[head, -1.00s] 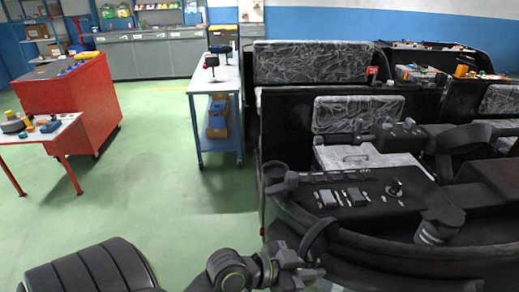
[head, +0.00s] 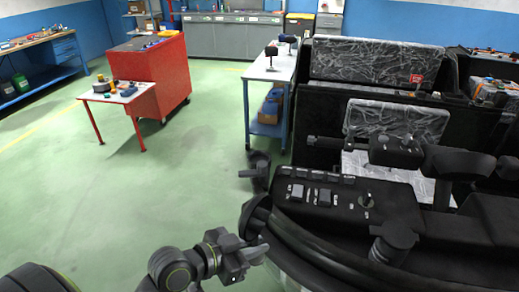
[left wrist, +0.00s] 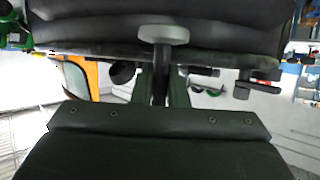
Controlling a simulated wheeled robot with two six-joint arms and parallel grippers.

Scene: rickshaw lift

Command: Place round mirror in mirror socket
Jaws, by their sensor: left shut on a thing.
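My left gripper (head: 252,256) is low in the head view, beside the near left edge of the black rickshaw dashboard (head: 345,205). In the left wrist view its dark fingers (left wrist: 160,92) are shut on a dark stem with a light grey rounded piece (left wrist: 165,34) at its end. I take this for the round mirror, seen nearly edge-on; the head view does not show it clearly. A black bracket-like part (head: 258,170) sticks out at the dashboard's left side. I cannot tell whether it is the mirror socket. My right gripper is out of view.
The plastic-wrapped seats (head: 365,62) stand behind the dashboard. A blue-legged table (head: 270,72) is left of the rickshaw. A red cabinet (head: 160,75) and small red-legged table (head: 118,95) stand farther left. Open green floor (head: 100,205) lies to the left.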

